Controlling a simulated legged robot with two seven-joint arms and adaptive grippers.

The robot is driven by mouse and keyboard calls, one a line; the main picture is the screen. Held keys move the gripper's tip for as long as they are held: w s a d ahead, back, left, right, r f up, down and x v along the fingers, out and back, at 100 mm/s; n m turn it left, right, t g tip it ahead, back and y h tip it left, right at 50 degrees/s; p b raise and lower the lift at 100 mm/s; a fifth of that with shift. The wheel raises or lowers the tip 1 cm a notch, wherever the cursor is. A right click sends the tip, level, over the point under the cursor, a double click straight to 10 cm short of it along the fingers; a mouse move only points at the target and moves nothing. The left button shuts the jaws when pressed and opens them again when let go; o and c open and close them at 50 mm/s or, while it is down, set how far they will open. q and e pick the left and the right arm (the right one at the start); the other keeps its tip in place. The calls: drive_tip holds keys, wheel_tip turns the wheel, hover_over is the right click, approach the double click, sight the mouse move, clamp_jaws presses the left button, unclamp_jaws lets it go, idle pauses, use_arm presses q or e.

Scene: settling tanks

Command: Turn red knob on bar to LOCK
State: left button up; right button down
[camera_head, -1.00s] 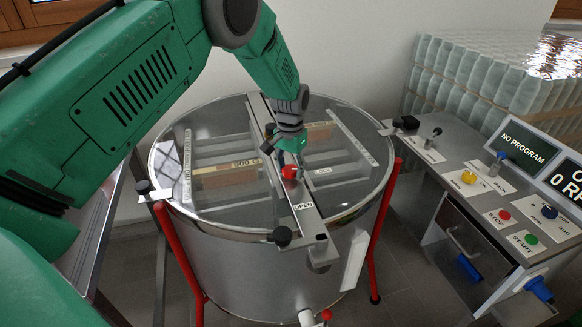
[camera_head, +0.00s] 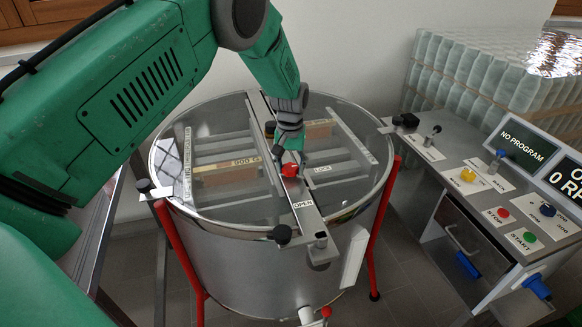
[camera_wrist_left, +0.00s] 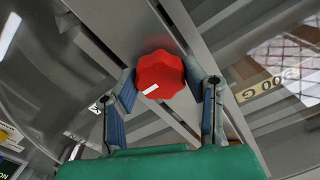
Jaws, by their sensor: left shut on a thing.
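The red knob (camera_head: 290,170) sits on the metal bar (camera_head: 313,225) that crosses the lid of the round steel tank. The OPEN label (camera_head: 303,204) is on the bar nearer me, and the LOCK label (camera_head: 322,169) is to the knob's right. My left gripper (camera_head: 290,161) is over the knob, shut on it. In the left wrist view the lobed knob (camera_wrist_left: 160,70) sits between the two blue-padded fingers, its white mark towards the lower left. The exact alignment of the mark with a label cannot be told. My right gripper is not in view.
The tank (camera_head: 255,270) has a clear lid and red legs. A control panel (camera_head: 470,170) with coloured knobs and buttons stands at the right, with stacked jars (camera_head: 480,75) behind it.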

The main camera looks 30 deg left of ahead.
sight(291, 166)
use_arm(q)
drive_tip(key=shift+w+r, duration=0.2)
drive_tip(key=shift+w, duration=0.05)
drive_tip(key=o, duration=1.1)
drive_tip(key=shift+f, duration=0.15)
drive_tip(key=shift+s, duration=0.1)
wheel_tip(291, 166, up, 12)
drive_tip(key=shift+a+f, duration=0.1)
